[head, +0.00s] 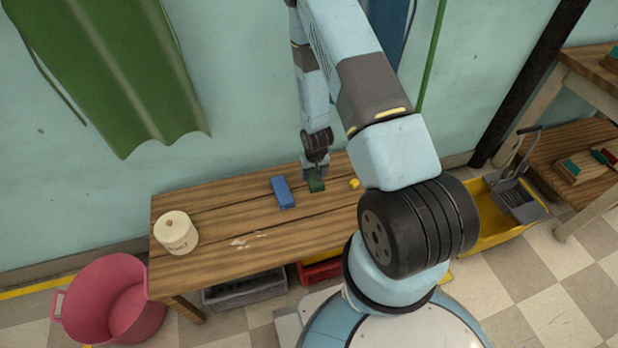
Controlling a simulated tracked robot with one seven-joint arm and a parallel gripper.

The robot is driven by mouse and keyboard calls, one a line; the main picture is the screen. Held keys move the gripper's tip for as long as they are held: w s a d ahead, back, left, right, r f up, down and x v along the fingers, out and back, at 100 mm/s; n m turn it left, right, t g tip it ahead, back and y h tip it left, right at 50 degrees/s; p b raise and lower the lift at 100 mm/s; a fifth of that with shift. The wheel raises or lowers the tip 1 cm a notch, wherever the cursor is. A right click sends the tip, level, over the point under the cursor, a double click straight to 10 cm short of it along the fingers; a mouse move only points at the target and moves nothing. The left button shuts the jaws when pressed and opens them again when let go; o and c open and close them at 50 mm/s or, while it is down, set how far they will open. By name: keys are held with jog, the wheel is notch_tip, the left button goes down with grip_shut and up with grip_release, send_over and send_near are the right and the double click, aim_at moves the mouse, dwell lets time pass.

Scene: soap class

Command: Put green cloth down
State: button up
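A small dark green cloth (316,185) is at the far side of the wooden table (215,215), right of a blue block. My gripper (316,174) points down directly over it, with its fingertips at the cloth. The cloth is small in view and partly covered by the fingers. I cannot tell whether the fingers are closed on it, or whether it rests on the table or hangs just above it.
The blue block (283,192) lies close to the left of my gripper, and a small yellow thing (354,183) lies to the right. A lidded cream pot (176,232) stands at the table's left end. The table's middle front is clear except for pale smears.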

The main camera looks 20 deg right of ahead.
aim_at(311, 172)
jog(key=shift+w+f, duration=1.2)
jog(key=shift+f, duration=0.25)
jog(key=shift+w+f, duration=0.15)
jog(key=shift+f, duration=0.7)
jog(key=shift+w+f, duration=0.15)
jog(key=shift+f, duration=0.65)
jog(key=shift+f, duration=0.35)
jog(key=o, duration=1.2)
